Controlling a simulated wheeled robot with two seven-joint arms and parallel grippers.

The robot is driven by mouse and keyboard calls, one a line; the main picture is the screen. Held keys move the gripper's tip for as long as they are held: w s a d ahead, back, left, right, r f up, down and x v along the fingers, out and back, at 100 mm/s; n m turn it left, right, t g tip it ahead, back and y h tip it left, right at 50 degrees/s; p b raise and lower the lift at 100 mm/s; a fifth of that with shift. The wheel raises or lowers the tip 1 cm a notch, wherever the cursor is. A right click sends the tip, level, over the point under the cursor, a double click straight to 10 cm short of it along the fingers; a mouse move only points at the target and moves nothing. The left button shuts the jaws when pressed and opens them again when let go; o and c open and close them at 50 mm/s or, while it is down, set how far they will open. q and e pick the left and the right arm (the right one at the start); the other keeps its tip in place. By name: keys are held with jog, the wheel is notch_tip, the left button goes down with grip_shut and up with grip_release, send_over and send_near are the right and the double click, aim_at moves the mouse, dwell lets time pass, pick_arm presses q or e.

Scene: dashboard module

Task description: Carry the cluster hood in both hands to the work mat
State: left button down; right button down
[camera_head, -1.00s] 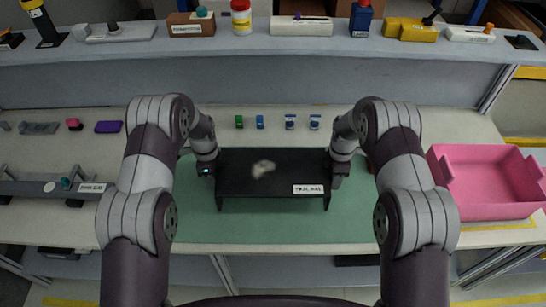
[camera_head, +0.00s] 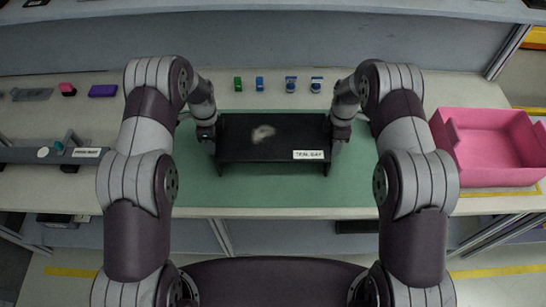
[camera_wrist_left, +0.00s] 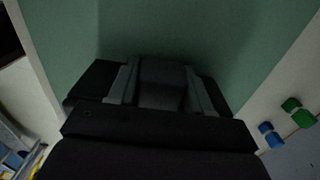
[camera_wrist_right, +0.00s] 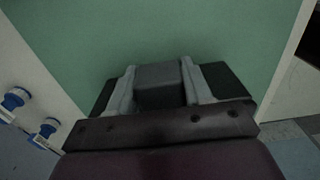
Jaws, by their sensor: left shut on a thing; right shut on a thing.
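The cluster hood (camera_head: 240,149) is a black, shelf-like piece with short legs, a pale smudge on top and a white label at its front right. In the head view it is over the green work mat (camera_head: 270,192), between my two grippers. I cannot tell whether its legs touch the mat. My left gripper (camera_head: 212,143) is shut on the hood's left end. My right gripper (camera_head: 336,143) is shut on its right end. The wrist views show the mat below the left fingers (camera_wrist_left: 160,85) and the right fingers (camera_wrist_right: 158,85).
A pink bin (camera_head: 490,175) stands at the right. Green and blue small parts (camera_head: 259,84) and two blue-white ones (camera_head: 316,85) line the back of the table. A grey rail-like fixture (camera_head: 50,154) lies at the left. The mat's front part is bare.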

pick_arm(q)
jog(key=c, duration=0.8)
grip_release()
jog(key=shift+f, duration=0.55)
pick_arm(e)
jog(key=c, duration=0.8)
grip_release()
jog(key=shift+f, duration=0.55)
pick_arm(q)
jog(key=o, duration=0.3)
jog(key=shift+w, duration=0.15)
pick_arm(e)
jog(key=o, duration=0.3)
jog(key=shift+w, duration=0.15)
pick_arm(q)
jog(key=shift+r, duration=0.1)
pick_arm(e)
jog(key=shift+r, duration=0.1)
pick_arm(q)
notch_tip(320, 180, up, 12)
jog(key=shift+f, duration=0.25)
jog(key=shift+r, duration=0.2)
pick_arm(e)
jog(key=shift+r, duration=0.2)
notch_tip(320, 180, up, 12)
jog(key=shift+f, duration=0.15)
